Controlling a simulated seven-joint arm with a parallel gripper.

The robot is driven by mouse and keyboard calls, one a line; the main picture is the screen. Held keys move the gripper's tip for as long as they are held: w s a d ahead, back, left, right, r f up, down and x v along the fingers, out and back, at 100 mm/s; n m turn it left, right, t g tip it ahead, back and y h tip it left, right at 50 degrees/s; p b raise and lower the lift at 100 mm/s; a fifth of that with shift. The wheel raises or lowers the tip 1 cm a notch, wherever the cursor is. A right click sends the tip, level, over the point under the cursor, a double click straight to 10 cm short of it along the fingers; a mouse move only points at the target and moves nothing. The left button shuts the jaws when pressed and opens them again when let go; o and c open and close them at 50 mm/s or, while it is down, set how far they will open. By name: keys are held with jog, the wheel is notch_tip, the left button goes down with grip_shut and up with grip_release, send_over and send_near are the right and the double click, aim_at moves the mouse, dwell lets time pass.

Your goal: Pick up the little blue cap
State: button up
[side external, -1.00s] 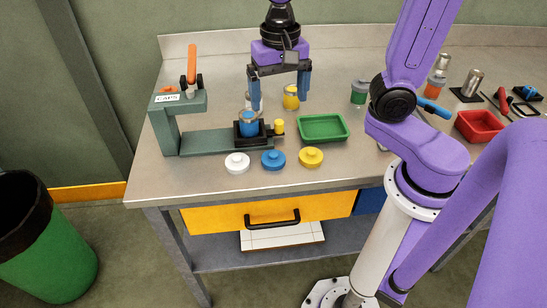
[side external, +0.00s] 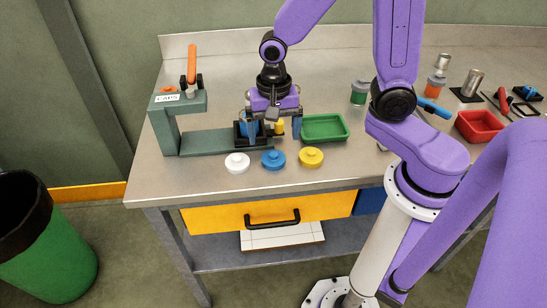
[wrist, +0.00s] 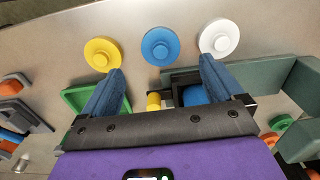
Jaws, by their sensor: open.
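The little blue cap (side external: 273,160) lies flat on the bench, a round disc with a raised knob, between a white cap (side external: 237,163) and a yellow cap (side external: 311,158). In the wrist view the blue cap (wrist: 160,47) lies ahead of the fingers, roughly centred between them. My gripper (side external: 272,130) is open and empty, above and behind the row of caps. It also shows open in the wrist view (wrist: 163,80), its fingers not touching any cap.
The green press labelled CAPS (side external: 180,115) stands at left. Its black holder, with a blue item in it, is under my gripper. A green tray (side external: 346,138) sits close to the right. Bare bench lies in front of the caps.

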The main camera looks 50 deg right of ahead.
aim_at(273, 154)
jog(key=shift+f, duration=3.15)
jog(key=c, duration=1.1)
jog(key=shift+r, duration=0.15)
